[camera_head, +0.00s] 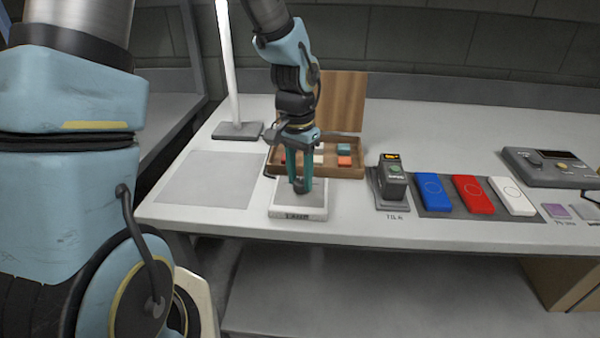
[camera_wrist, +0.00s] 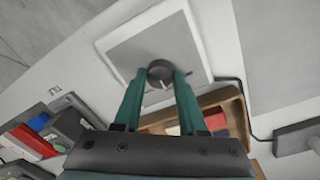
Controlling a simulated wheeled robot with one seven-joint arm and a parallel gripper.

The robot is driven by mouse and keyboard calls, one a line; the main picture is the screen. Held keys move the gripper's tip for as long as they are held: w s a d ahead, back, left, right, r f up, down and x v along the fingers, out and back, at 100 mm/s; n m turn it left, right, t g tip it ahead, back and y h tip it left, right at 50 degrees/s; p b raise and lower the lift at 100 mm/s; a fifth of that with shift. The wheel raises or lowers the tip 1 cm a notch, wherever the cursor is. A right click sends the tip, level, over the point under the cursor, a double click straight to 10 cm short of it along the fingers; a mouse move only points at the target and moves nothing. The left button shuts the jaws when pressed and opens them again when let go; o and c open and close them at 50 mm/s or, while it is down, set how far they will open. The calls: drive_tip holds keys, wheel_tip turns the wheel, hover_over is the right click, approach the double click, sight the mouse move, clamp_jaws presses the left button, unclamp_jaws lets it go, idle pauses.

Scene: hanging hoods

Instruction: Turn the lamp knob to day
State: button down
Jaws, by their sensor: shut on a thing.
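The lamp knob (camera_head: 299,187) is a dark round dial on a white-edged box with a grey top (camera_head: 282,207). The box stands near the table's front edge, and its front label is too small to read. In the wrist view the knob (camera_wrist: 160,69) shows between my green fingertips, with a pale pointer mark on its side toward the gripper palm. My gripper (camera_head: 300,184) points down and is shut on the knob. A cable runs from the box. Which setting the pointer faces cannot be told.
A wooden tray (camera_head: 345,172) with coloured blocks lies just behind the box. A white pole on a grey foot (camera_head: 238,131) stands behind left. To the right are a dark handheld device (camera_head: 392,178) and blue, red and white slabs. A grey mat (camera_head: 205,180) lies clear at left.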

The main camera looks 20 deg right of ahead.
sight(298, 180)
idle(0.3)
drive_tip(key=shift+c, duration=2.3)
unclamp_jaws()
wheel_tip(298, 180, up, 11)
drive_tip(key=b, duration=0.1)
drive_tip(key=shift+w, duration=0.25)
drive_tip(key=shift+a+f, duration=0.1)
drive_tip(key=shift+a, duration=0.05)
drive_tip(key=a+f+n, duration=0.1)
drive_tip(key=a+n, duration=0.2)
drive_tip(key=a, duration=0.5)
drive_tip(key=a+f+n+t, duration=0.1)
drive_tip(key=a+f+n, duration=0.1)
drive_tip(key=a, duration=0.7)
drive_tip(key=a+f+n+t, duration=0.1)
drive_tip(key=a+n, duration=0.4)
drive_tip(key=a, duration=0.3)
drive_tip(key=shift+a+f, duration=0.15)
drive_tip(key=shift+f, duration=0.2)
